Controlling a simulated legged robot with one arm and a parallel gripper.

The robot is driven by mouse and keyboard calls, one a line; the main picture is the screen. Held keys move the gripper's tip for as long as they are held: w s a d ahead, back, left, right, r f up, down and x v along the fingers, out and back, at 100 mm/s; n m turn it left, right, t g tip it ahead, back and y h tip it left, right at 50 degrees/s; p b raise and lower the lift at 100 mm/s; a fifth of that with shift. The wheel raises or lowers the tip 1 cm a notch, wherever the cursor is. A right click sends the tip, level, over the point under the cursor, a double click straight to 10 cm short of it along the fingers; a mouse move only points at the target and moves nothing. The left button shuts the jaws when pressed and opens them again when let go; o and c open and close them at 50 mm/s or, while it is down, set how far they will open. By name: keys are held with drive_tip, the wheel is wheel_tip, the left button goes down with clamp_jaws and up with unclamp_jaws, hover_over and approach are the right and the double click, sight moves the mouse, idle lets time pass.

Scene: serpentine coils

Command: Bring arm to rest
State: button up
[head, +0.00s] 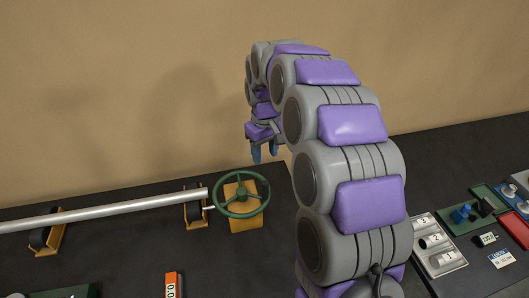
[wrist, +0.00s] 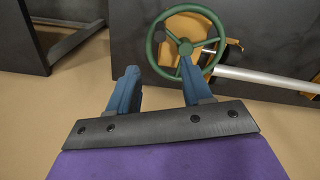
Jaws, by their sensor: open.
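My arm, grey with purple pads, rises from the lower right of the head view and curls over toward the back. My gripper (head: 264,153) points down above the far part of the dark table, behind the green handwheel. In the wrist view my gripper (wrist: 156,85) shows two blue fingers standing apart with nothing between them. The right finger overlaps the lower part of the wheel's image; I cannot tell whether it touches, though the head view shows the gripper above and apart from it.
The green handwheel (head: 241,212) stands on an orange base beside a silver pipe (head: 110,212) on orange brackets. At right are a numbered grey panel (head: 438,245) and green trays (head: 486,205). A tan wall (head: 120,90) stands behind.

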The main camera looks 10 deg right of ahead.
drive_tip(key=s+f+m+g+b, duration=0.1)
drive_tip(key=s+m, duration=0.1)
drive_tip(key=s, duration=1.7)
drive_tip(key=s+f+m+b, duration=0.2)
drive_tip(key=s, duration=1.7)
drive_tip(key=shift+a+f+g, duration=0.25)
drive_tip(key=shift+f+g, duration=0.05)
drive_tip(key=shift+g, duration=0.1)
